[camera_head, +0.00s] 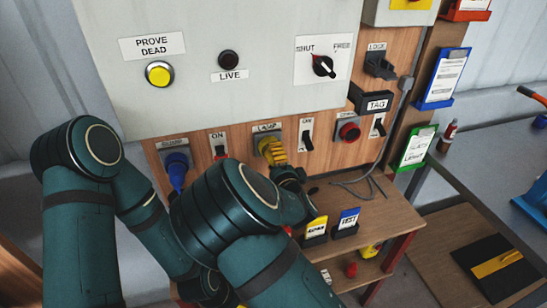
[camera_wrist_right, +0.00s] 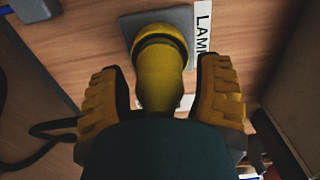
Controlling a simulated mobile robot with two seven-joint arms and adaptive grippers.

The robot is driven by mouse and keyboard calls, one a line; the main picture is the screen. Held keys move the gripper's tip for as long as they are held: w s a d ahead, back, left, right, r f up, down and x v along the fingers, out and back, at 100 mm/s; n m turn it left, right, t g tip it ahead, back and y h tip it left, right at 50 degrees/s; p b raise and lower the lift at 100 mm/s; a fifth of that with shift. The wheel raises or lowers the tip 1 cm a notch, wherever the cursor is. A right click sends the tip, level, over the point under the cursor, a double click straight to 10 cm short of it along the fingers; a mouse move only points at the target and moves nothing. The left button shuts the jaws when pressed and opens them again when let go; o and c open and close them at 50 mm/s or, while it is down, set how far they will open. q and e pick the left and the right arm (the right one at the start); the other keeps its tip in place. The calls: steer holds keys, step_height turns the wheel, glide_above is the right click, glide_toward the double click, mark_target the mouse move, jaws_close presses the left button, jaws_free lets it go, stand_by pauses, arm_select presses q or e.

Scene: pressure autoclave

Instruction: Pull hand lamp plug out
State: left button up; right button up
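The yellow hand lamp plug (camera_wrist_right: 160,75) sits in its grey socket (camera_wrist_right: 128,25) under the LAMP label (camera_wrist_right: 203,28). In the head view the socket (camera_head: 258,135) is in the row below the grey panel. My right gripper (camera_wrist_right: 165,95) has one yellow-padded finger on each side of the plug, with a narrow gap visible on both sides. It is open around the plug. In the head view my right gripper (camera_head: 273,152) is small and overlaps the plug.
A blue plug (camera_head: 176,170) is in the socket to the left. ON switches (camera_head: 220,152) (camera_head: 307,140) flank the lamp socket. A red round button (camera_head: 349,132) and a TAG holder (camera_head: 373,102) are to the right. Label stands (camera_head: 315,230) (camera_head: 346,222) are on the shelf below.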

jaws_close()
steer(key=shift+s+d, duration=0.1)
steer(key=shift+s, duration=0.1)
stand_by(0.3)
steer(key=shift+v, duration=2.95)
